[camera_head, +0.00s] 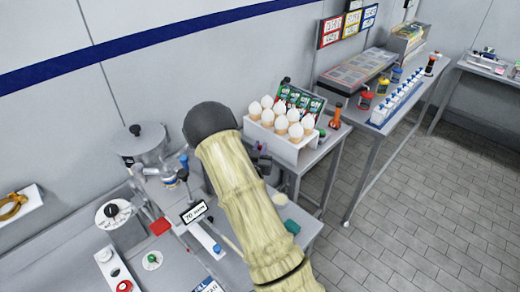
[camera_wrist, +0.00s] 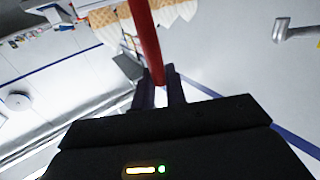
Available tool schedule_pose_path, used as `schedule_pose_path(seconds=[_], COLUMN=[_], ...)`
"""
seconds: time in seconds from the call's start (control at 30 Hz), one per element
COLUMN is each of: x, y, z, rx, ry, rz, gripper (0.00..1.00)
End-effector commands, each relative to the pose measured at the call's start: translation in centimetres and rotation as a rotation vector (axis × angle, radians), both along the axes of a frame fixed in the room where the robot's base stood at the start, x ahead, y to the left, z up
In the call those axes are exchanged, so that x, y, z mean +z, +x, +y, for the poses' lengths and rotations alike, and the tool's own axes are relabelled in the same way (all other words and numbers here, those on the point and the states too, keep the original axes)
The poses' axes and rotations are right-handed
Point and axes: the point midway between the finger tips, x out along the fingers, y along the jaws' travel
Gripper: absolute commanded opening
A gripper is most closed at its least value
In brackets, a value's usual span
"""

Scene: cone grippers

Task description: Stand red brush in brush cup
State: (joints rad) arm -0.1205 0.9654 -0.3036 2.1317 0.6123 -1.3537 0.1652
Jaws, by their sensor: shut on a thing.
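My gripper (camera_wrist: 160,77) is shut on the red brush (camera_wrist: 146,38) in the wrist view. The brush's red handle runs up from between the dark fingers to the top edge; its far end is out of view. In the head view my arm's pale, sleeve-covered link fills the middle, and I cannot make out the gripper or the red brush there. A small dark object (camera_head: 263,165) shows beside my arm, below the cone rack; I cannot tell whether it is the brush cup. No brush cup is clear in either view.
A white rack (camera_head: 290,148) of cones with white tops stands right of my arm. A long table (camera_head: 372,135) with small bottles stands further right. Tiled floor is clear at lower right.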

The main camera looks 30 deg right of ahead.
Motion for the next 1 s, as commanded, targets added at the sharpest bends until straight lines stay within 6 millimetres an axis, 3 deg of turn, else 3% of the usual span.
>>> schedule_pose_path(seconds=[0.7, 1.0], x=[-4.8, -5.8], y=[-0.1, 0.0], z=[-0.2, -0.1], rx=[-0.003, -0.002], ry=[0.0, 0.0], rz=[0.0, 0.0], gripper=[0.0, 0.0])
